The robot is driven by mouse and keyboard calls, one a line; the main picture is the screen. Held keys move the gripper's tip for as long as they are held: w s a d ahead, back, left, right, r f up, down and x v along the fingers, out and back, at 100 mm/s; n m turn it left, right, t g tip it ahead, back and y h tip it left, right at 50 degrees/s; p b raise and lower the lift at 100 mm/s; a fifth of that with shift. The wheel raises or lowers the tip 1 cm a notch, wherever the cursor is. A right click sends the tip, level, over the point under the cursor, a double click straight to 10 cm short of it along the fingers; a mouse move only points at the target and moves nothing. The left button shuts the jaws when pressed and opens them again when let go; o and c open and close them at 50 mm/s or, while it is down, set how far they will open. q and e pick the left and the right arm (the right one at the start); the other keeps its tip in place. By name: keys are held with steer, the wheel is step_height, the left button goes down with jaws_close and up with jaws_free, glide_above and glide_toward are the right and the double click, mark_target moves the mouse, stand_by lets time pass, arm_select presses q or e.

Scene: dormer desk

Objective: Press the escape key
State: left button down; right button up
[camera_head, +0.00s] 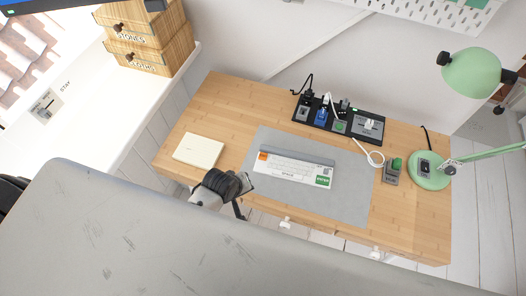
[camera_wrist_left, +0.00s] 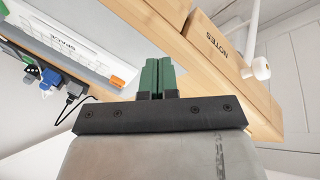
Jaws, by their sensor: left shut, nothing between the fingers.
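The white keyboard (camera_head: 290,170) lies on the grey desk mat (camera_head: 345,203). An orange key (camera_head: 262,156), which looks like the escape key, is at its far left corner; the label is too small to read. In the left wrist view, the orange key (camera_wrist_left: 118,81) shows left of the fingers, at the keyboard's end (camera_wrist_left: 65,45). My left gripper (camera_head: 246,181) is near the mat's left edge, at the near-left side of the keyboard, apart from the orange key. Its green fingers (camera_wrist_left: 157,76) are shut and empty. My right gripper is not in view.
A cream notebook (camera_head: 198,150) lies left of the mat. A black panel (camera_head: 338,121) with plugs and switches stands behind the keyboard.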

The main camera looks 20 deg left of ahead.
arm_select(q)
steer(key=w+d+r+n+t+h+p, duration=0.1)
steer(key=w+d+r+n+t+p, duration=0.1)
steer(key=w+r+n, duration=0.8)
steer(key=w+d+n+p, duration=0.1)
steer(key=w+n, duration=0.2)
steer(key=w, duration=0.1)
steer(key=shift+w+r+n+h, duration=0.2)
steer(key=shift+n+h, duration=0.1)
steer(key=shift+n, duration=0.1)
steer(key=shift+f, duration=0.1)
steer(key=b, duration=0.7)
glide_above(270, 151)
steer(key=s+a, duration=0.1)
steer(key=s, duration=0.1)
step_height(270, 151, down, 7)
steer(key=shift+a+r, duration=0.1)
steer(key=shift+a, duration=0.05)
steer(key=shift+f+b, duration=0.55)
steer(key=shift+f, duration=0.45)
steer(key=shift+s+f, duration=0.1)
steer(key=shift+f, duration=0.1)
